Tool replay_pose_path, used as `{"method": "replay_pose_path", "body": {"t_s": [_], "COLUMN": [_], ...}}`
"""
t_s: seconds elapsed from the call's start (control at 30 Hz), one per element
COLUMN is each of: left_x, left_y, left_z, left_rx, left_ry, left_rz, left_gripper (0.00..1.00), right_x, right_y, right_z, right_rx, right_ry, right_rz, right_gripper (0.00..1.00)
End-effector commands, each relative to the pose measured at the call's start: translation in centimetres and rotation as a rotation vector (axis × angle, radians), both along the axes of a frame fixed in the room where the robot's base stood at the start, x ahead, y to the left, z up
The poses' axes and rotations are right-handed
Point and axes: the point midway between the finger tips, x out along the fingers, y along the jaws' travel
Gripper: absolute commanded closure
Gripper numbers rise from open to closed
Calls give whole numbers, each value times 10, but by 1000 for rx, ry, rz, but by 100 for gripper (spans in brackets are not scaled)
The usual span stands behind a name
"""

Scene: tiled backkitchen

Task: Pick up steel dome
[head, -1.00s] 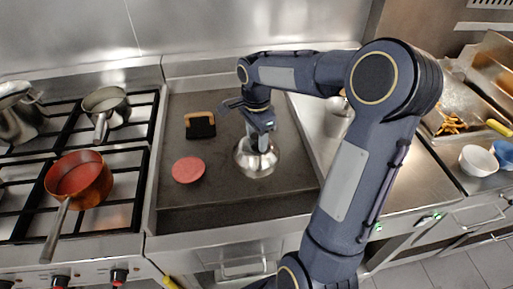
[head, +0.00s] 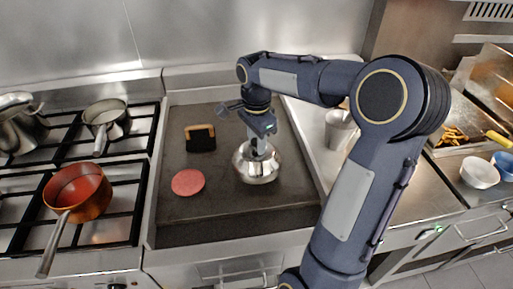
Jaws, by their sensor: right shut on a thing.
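The steel dome (head: 257,169) is a shiny, rounded metal cover on the right half of the dark griddle (head: 225,213). My right gripper (head: 259,148) points down from above and is shut on the top of the dome. The gripper hides the dome's top. I cannot tell whether the dome's rim touches the griddle. My left gripper is not in view.
A red patty (head: 188,182) and a black press with a tan handle (head: 200,139) lie on the griddle left of the dome. A copper pan (head: 78,192) and steel pots (head: 106,117) stand on the stove. A metal container (head: 340,130) stands right of the griddle.

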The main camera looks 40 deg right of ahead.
Motion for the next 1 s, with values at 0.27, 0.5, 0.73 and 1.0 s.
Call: {"method": "replay_pose_path", "body": {"t_s": [0.27, 0.5, 0.73, 1.0], "left_x": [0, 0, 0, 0], "left_y": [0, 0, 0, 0], "left_z": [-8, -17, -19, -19], "left_rx": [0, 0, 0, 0], "left_ry": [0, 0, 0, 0], "left_rz": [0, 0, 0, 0], "left_gripper": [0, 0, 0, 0], "right_x": [-40, -81, -100, -105], "right_y": [35, 69, 85, 89], "right_z": [60, 81, 93, 96], "right_rx": [-1, 0, 0, 0], "right_ry": [-9, -6, -4, -2], "right_rz": [7, 6, 3, 3], "right_gripper": [100, 100, 100, 100]}}
